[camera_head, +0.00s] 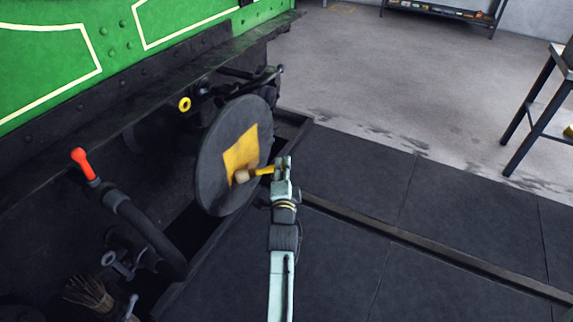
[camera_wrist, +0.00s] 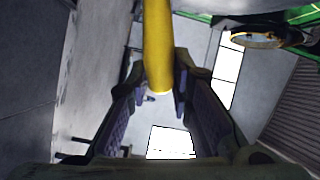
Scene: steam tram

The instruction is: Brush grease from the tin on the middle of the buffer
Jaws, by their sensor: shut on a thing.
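The buffer (camera_head: 212,165) is a large dark round disc on the front of the green tram. A yellow-orange square patch (camera_head: 240,150) covers its middle. My gripper (camera_head: 281,168) is to the right of the disc and shut on the yellow handle of a brush (camera_head: 262,171). The pale brush head is over the lower edge of the patch; I cannot tell whether it touches the face. In the wrist view the yellow handle (camera_wrist: 158,45) stands between the two fingers of my gripper (camera_wrist: 160,85). I cannot make out the grease tin in either view.
A hose with a red-orange handle (camera_head: 82,163) is left of the buffer. A straw-coloured brush (camera_head: 88,292) is at lower left. A dark-legged stand (camera_head: 535,125) is at the right edge and a shelf (camera_head: 445,12) at the back. The floor between is clear.

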